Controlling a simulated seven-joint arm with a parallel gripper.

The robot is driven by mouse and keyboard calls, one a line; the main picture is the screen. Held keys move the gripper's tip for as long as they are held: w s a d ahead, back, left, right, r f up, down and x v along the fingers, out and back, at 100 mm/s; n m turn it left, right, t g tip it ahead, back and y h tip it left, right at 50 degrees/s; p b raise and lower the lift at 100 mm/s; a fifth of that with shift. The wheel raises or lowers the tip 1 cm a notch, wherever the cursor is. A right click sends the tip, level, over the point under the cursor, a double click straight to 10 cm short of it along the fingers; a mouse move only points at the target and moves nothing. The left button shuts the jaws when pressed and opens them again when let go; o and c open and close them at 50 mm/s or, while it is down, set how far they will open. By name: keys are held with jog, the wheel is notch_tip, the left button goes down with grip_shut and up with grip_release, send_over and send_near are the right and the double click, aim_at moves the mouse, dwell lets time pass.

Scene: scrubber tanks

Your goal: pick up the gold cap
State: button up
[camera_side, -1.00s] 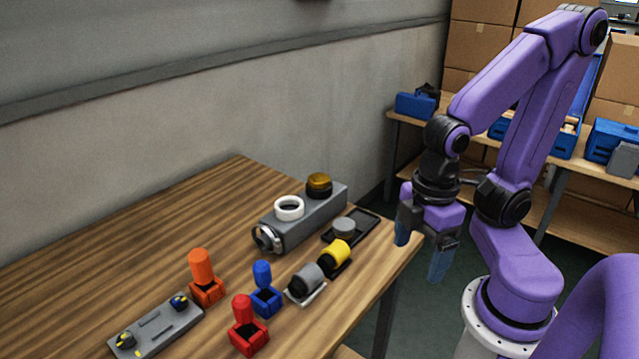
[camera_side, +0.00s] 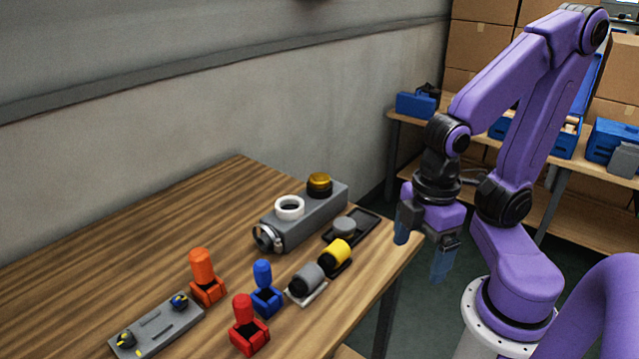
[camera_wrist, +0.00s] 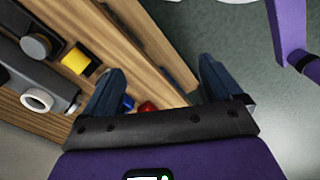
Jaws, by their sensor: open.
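The gold cap (camera_side: 319,182) sits on the right end of the grey tank block (camera_side: 312,215), beside a white ring (camera_side: 289,207) on the same block. My gripper (camera_side: 422,258) is open and empty, off the right edge of the table, apart from the cap and to its right. In the wrist view its two blue fingers (camera_wrist: 160,88) are spread with nothing between them. The wrist view shows part of the grey block (camera_wrist: 48,86) and the white ring (camera_wrist: 37,99); I cannot make out the gold cap there.
A black tray with a grey cap (camera_side: 344,227) lies right of the block. A yellow cylinder (camera_side: 335,254), a grey cylinder (camera_side: 306,279), and blue (camera_side: 263,290), red (camera_side: 246,325) and orange (camera_side: 204,277) pieces stand in front. The table's back left is clear.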

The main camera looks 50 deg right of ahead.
jog(key=w+a+r+m, duration=0.2)
jog(key=w+r+m, duration=0.2)
jog(key=w+m, duration=0.6)
notch_tip(320, 180, up, 5)
jog(key=m, duration=1.8)
send_over(319, 178)
jog(key=f, duration=1.2)
jog(key=shift+s+a+f, duration=0.15)
jog(key=shift+s+a, duration=0.05)
jog(key=shift+w+d+f, duration=0.1)
jog(key=shift+f, duration=1.2)
jog(key=shift+w+d+f, duration=0.1)
jog(key=shift+f, duration=1.2)
jog(key=shift+c, duration=0.2)
jog(key=c, duration=1.3)
